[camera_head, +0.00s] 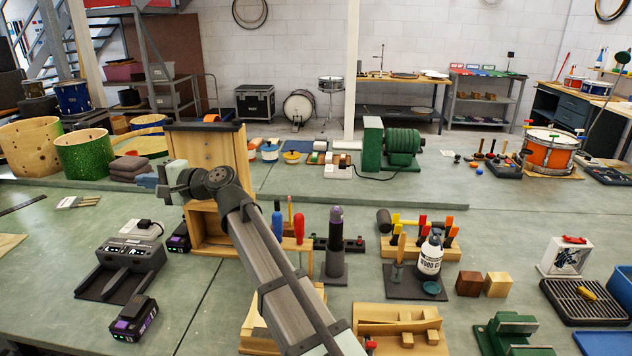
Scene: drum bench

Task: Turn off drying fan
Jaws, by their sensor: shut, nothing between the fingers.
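The drying fan appears to be the small white box-shaped unit (563,258) with a dark fan face on the right of the bench. A red part (574,239) sits on its top; whether it is a switch or a handle, and how it is set, is too small to tell. My arm reaches from the bottom middle up to the left. My gripper (164,194) is at its far end, in front of the wooden cabinet, far to the left of the fan. It is shut and empty; its fingers are small and hard to make out.
A black grated tray (587,301) lies in front of the fan. Wooden blocks (483,284), a glue bottle (430,254) and a tool rack (418,243) stand between my arm and the fan. A green vise-like block (512,334) is at the front. Bare bench lies behind the fan.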

